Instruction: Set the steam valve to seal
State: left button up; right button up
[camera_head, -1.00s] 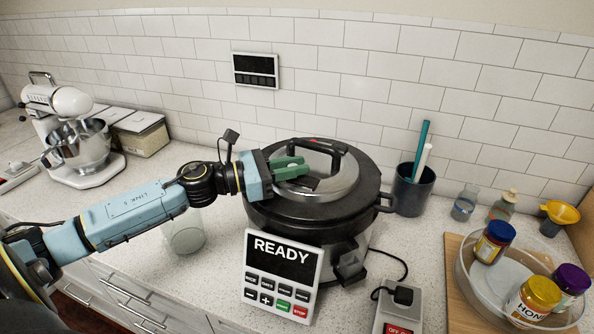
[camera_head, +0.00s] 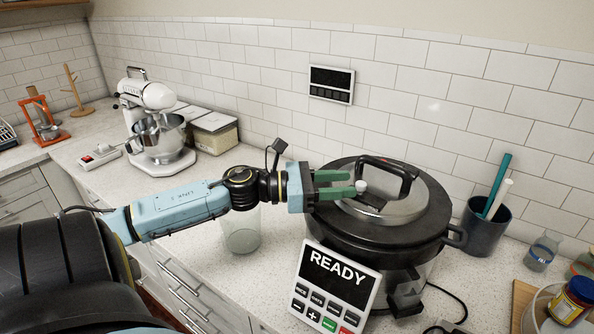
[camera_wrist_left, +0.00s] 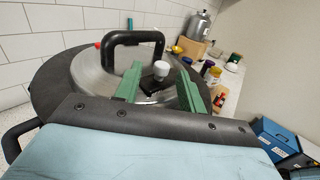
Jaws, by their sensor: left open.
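The pressure cooker (camera_head: 325,222) stands on the counter with its steel lid (camera_head: 412,208) on and a black arched handle (camera_head: 385,166) across it. The steam valve (camera_head: 361,186) is a small white knob on a black base on the lid; it also shows in the left wrist view (camera_wrist_left: 161,69). Its set position cannot be read. My left gripper (camera_head: 348,183) is open, with its green fingers pointing at the valve. In the left wrist view the knob appears between the fingertips (camera_wrist_left: 159,78); contact cannot be told. My right gripper is not in view.
The cooker's control panel (camera_head: 335,283) reads READY, in front of the pot. A stand mixer (camera_head: 155,125) is at the left and a dark utensil cup (camera_head: 484,228) at the right. A tiled wall rises behind.

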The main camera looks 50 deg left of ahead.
pick_arm(q)
jog(key=b+v, duration=0.1)
jog(key=v, duration=0.8)
jog(key=shift+a, duration=0.1)
dwell(0.4)
